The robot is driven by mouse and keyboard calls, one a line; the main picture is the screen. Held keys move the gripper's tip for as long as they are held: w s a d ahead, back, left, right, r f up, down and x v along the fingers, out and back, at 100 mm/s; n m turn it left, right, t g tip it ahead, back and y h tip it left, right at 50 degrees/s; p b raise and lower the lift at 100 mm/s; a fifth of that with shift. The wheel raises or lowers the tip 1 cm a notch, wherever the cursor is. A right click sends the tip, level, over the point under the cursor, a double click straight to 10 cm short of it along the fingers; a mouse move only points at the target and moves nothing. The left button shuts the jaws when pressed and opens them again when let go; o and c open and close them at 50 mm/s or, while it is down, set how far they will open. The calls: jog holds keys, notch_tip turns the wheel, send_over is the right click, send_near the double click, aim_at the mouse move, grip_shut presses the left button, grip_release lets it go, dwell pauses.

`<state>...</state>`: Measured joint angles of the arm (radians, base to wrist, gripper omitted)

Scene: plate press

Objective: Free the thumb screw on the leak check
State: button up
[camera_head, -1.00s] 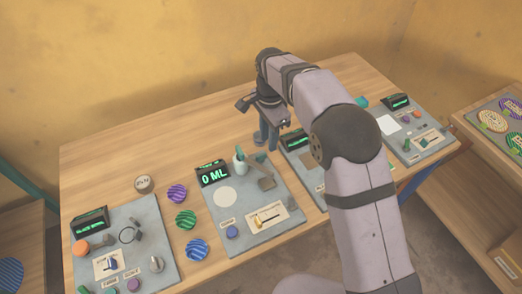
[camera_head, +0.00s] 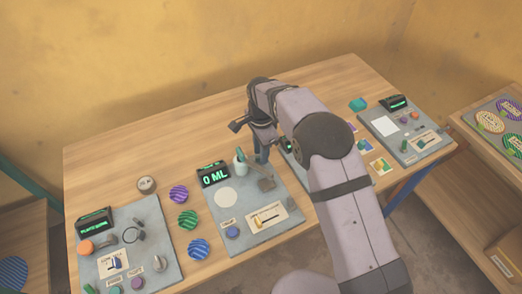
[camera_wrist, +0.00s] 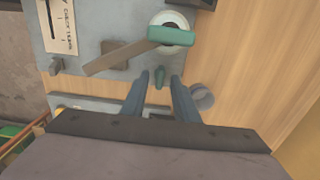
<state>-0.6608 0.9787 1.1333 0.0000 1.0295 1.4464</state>
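A station with a "0 ML" display (camera_head: 213,174) stands left of my arm; I cannot read a leak check label. It has a white cup with a teal handle (camera_wrist: 172,36) and a brown-grey lever (camera_wrist: 122,58). A small green piece (camera_wrist: 159,78) shows at the grey panel's edge in the wrist view; it may be the thumb screw, but I cannot be sure. My gripper (camera_wrist: 160,80) is open, with a finger on either side of this piece and visible gaps.
A left station (camera_head: 150,235) has an orange knob and other parts. Striped discs (camera_head: 188,219) lie between the stations. Another station is mostly hidden behind my arm. Bare wood shows at the table's back.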

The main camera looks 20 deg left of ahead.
jog(key=shift+f, duration=0.45)
grip_shut()
